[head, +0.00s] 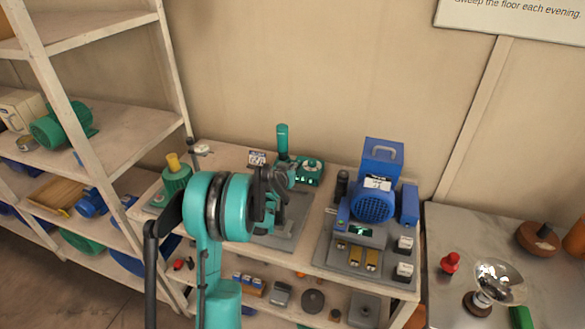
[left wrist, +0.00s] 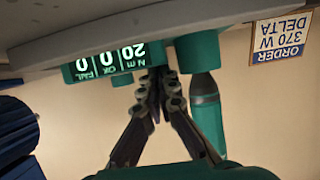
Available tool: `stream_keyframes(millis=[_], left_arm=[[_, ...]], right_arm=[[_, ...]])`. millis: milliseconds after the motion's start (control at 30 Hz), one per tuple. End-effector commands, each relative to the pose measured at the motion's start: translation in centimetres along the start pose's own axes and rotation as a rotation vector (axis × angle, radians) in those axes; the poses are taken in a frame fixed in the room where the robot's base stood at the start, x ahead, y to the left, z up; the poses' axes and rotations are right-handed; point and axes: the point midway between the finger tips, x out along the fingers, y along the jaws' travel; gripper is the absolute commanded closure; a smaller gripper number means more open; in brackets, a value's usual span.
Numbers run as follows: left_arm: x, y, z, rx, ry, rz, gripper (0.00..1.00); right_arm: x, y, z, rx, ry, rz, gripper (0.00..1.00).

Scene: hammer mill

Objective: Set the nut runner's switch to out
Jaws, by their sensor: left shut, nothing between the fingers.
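The nut runner (head: 282,140) is a green upright tool at the back of the bench, with a green display box (head: 309,170) to its right. In the left wrist view, which is upside down, the nut runner (left wrist: 206,105) stands right of my fingers, and the display box (left wrist: 108,62) reads 20 Nm, OK 0, FAIL 0. My left gripper (head: 284,183) is shut and empty in front of them. In the left wrist view its fingertips (left wrist: 157,75) overlap the gap between box and tool; contact cannot be told. I cannot make out the switch; the fingers may hide it.
A blue motor (head: 373,207) stands on a grey plate to the right. An order card (head: 257,158) stands left of the nut runner; it reads 370 W DELTA in the left wrist view (left wrist: 281,37). A green machine (head: 176,183) stands at the bench's left. Shelves are at far left.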

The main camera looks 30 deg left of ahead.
Motion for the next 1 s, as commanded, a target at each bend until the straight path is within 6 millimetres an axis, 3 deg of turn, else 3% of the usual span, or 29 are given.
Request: stream_keyframes(millis=[433, 1000], left_arm=[[0.0, 0.1, 0.7, 0.003, -0.011, 0.004, 1.0], [-0.6, 0.1, -1.1, 0.001, -0.007, 0.003, 1.0]], right_arm=[[0.2, 0.0, 0.1, 0.0, 0.0, 0.0, 0.6], [-0.6, 0.0, -0.4, 0.0, 0.0, 0.0, 0.6]])
